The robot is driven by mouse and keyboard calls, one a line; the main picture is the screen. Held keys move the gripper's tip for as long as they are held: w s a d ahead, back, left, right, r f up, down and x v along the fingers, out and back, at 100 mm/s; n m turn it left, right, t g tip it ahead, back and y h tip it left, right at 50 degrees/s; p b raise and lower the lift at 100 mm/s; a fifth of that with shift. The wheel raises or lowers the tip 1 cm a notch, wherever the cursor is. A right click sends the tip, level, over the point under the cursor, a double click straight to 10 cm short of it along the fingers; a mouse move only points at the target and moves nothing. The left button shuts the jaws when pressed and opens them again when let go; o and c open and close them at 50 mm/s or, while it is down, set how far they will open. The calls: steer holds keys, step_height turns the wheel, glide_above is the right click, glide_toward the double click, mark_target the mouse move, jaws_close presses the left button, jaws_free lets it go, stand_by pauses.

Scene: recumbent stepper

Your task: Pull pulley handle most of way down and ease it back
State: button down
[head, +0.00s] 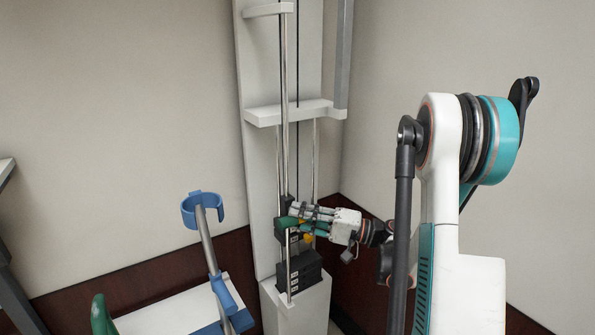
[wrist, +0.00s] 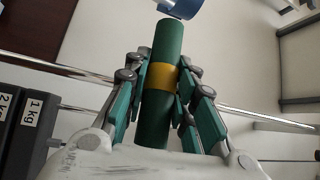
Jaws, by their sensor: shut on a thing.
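The pulley handle is a green cylinder with a yellow band, seen in the wrist view (wrist: 161,77) between my fingers. In the head view its green end (head: 287,222) shows low on the pulley column, just above the weights. My gripper (head: 304,222) reaches in from the right and is shut on the handle. In the wrist view my gripper's teal-padded fingers (wrist: 160,92) lie on both sides of it. The rest of the handle is hidden by the fingers in the head view. The dark weight stack (head: 298,272) sits below my gripper; plates marked 1 kg and 2 kg show in the wrist view (wrist: 28,125).
The tall white column (head: 258,150) carries metal guide rods and a white crossbar (head: 290,112). A blue cuff on a grey post (head: 203,209) stands left of the column. A green grip (head: 102,315) is at the lower left. Walls close off the corner behind.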

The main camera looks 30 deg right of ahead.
steer(key=shift+f, duration=0.35)
step_height(320, 180, down, 7)
stand_by(0.7)
steer(key=shift+f, duration=0.15)
